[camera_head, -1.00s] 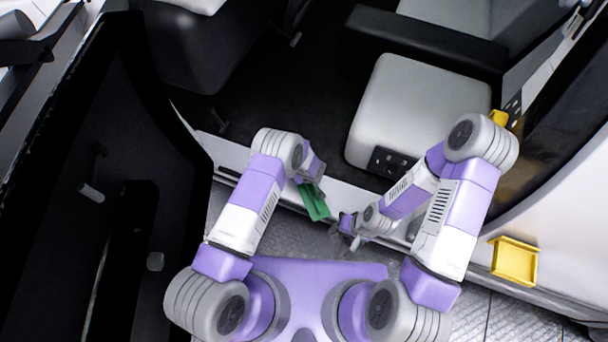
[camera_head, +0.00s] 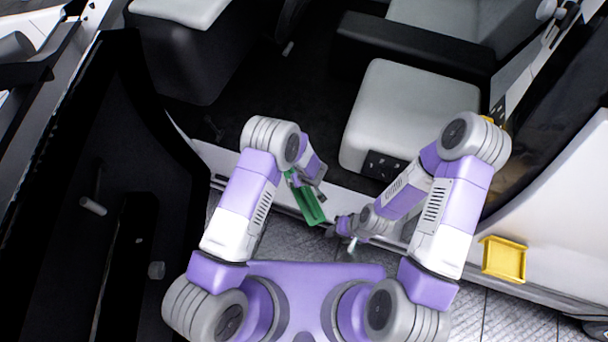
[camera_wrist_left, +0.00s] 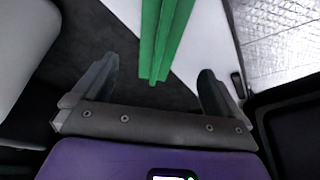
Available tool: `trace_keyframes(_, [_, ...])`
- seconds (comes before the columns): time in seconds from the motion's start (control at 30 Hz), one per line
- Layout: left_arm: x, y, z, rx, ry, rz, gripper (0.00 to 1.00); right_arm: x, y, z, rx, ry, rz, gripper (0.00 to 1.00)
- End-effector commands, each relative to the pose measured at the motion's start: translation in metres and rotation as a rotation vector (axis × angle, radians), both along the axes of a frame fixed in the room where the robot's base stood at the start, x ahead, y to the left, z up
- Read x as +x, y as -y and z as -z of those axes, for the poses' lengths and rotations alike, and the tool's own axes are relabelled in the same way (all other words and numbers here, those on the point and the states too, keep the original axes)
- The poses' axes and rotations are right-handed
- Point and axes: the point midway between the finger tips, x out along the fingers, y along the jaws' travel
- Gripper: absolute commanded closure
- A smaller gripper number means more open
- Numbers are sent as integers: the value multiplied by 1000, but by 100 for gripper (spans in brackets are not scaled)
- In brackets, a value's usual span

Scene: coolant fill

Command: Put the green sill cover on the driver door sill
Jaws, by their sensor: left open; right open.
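The green sill cover (camera_head: 309,203) lies slanted across the driver door sill (camera_head: 226,160) in the head view. In the left wrist view the cover (camera_wrist_left: 166,35) crosses the edge between the pale sill (camera_wrist_left: 200,45) and the dark floor. I cannot tell whether it rests on the sill. My left gripper (camera_wrist_left: 155,88) is open, with the cover's near end in the gap between its fingers and neither finger visibly touching it. In the head view this gripper is partly hidden by its wrist. My right gripper (camera_head: 343,227) is open and empty, just right of the cover's lower end.
A pale seat (camera_head: 402,105) stands inside the car behind the sill. The open black door (camera_head: 110,220) is on the left. A yellow tray-like piece (camera_head: 503,260) is on the car's side at the right. Grey textured floor (camera_head: 275,235) lies in front of the sill.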

Motion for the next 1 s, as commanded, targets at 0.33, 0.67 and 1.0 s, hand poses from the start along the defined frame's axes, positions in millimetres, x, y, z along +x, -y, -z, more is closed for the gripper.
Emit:
trace_keyframes(0.33, [-19,3,-33,-2,-24,4,0,0,0,-8,0,0,0,49])
trace_keyframes(0.67, [-118,-24,-21,-167,-392,99,0,0,0,-8,0,0,0,49])
trace_keyframes(1.0, [-189,-25,-47,-488,-466,219,0,0,0,-8,0,0,0,49])
